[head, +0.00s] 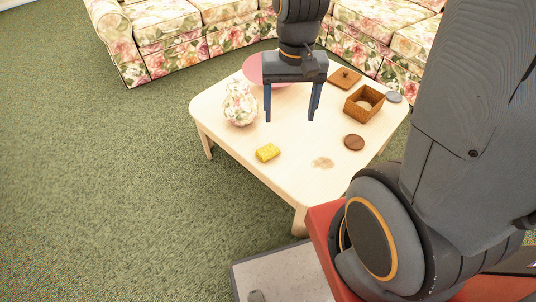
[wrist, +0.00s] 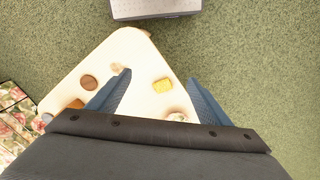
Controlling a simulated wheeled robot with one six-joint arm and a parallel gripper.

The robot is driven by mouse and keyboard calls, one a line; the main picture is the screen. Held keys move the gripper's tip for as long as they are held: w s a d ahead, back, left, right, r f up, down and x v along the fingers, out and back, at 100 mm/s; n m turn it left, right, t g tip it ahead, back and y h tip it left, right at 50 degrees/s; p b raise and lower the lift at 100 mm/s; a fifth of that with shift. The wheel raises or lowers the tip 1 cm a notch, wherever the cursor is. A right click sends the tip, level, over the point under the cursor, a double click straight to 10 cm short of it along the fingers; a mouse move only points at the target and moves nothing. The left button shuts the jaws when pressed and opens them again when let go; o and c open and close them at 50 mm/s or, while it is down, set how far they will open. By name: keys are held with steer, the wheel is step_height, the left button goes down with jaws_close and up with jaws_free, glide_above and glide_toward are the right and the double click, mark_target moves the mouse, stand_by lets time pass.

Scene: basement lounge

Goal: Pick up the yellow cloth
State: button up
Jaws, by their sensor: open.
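The yellow cloth (head: 267,152) is a small folded block lying on the pale wooden table (head: 231,151) near its front left edge. In the wrist view the cloth (wrist: 163,85) lies between the two fingers in the picture, beyond their tips. My gripper (head: 291,118) is open and empty, its fingers pointing down, high over the table. It hangs behind and to the right of the cloth in the head view, apart from it. The wrist view also shows the gripper's fingers (wrist: 160,77) spread wide.
A floral vase (head: 240,104) stands behind the cloth, with a pink round plate (head: 262,68) further back. A brown disc (head: 354,142), a tan smear (head: 322,162), an open wooden box (head: 364,104), its lid (head: 345,78) and a grey disc (head: 393,97) are to the right. Floral sofas (head: 180,37) stand behind.

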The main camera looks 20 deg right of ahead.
steer(key=w+f+m+b, duration=0.6)
steer(key=w+f, duration=0.6)
steer(key=f, duration=0.4)
steer(key=m+b, duration=0.5)
glide_above(268, 149)
step_height(268, 149, down, 15)
steer(key=shift+f, duration=0.15)
steer(key=shift+w+f+m, duration=0.2)
steer(key=shift+f+m, duration=0.1)
steer(key=shift+f, duration=0.4)
steer(key=shift+s+f+b, duration=0.15)
steer(key=shift+f+b, duration=0.1)
steer(key=shift+f, duration=1.5)
steer(key=shift+s+f+b, duration=0.15)
steer(key=shift+f+b, duration=0.1)
steer(key=shift+f, duration=1.5)
steer(key=c, duration=1.2)
step_height(268, 149, up, 10)
steer(key=shift+r+p, duration=0.1)
steer(key=shift+p, duration=0.55)
